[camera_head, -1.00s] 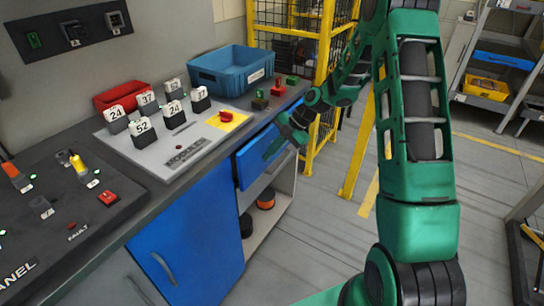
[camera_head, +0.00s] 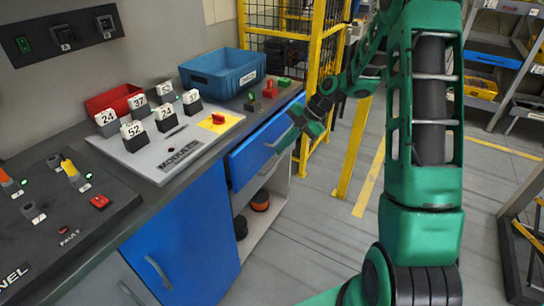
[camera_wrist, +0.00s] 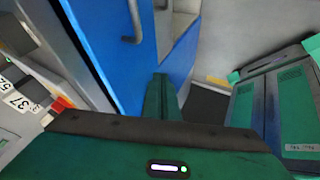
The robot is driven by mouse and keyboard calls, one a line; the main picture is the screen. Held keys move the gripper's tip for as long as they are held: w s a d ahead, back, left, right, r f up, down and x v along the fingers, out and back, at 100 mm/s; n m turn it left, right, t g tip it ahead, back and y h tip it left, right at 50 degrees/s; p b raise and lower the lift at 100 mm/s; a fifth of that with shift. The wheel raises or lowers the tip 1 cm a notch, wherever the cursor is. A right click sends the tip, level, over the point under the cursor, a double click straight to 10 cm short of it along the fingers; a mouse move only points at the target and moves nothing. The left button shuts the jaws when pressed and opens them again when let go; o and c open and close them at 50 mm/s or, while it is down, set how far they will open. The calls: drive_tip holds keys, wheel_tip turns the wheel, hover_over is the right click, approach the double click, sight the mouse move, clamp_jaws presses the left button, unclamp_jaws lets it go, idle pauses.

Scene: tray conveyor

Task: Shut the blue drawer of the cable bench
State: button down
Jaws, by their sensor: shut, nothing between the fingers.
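The blue drawer (camera_head: 258,148) is under the top of the cable bench (camera_head: 225,140), above an open shelf space. Its front stands out a little from the bench edge, so it is partly open. In the wrist view the blue front (camera_wrist: 105,45) has a grey bar handle (camera_wrist: 136,25). My gripper (camera_head: 297,132) is in front of the drawer's right part, near the handle. In the wrist view my shut green fingers (camera_wrist: 160,92) point toward the blue front, with nothing between them. I cannot tell whether the fingertips touch it.
A blue bin (camera_head: 222,75), a red bin (camera_head: 112,100) and a panel with numbered blocks (camera_head: 165,140) stand on the bench. A blue cupboard door (camera_head: 185,240) is below. A yellow cage (camera_head: 325,50) stands behind my gripper. Floor on the right is partly clear.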

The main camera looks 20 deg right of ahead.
drive_tip(key=s+d+f+m+t+y, duration=0.1)
drive_tip(key=d+f+m+t, duration=0.2)
drive_tip(key=m, duration=0.9)
drive_tip(key=d+f+m+t+y, duration=0.2)
drive_tip(key=d+m+t, duration=0.25)
drive_tip(key=m, duration=0.65)
drive_tip(key=s+d+f+m+t+y, duration=0.1)
drive_tip(key=d+f+m+t, duration=0.3)
drive_tip(key=m, duration=0.8)
drive_tip(key=w+a+r+t, duration=0.1)
drive_tip(key=w+a+r, duration=0.1)
drive_tip(key=w+a, duration=0.7)
drive_tip(key=shift+w+a, duration=0.35)
drive_tip(key=shift+w, duration=0.65)
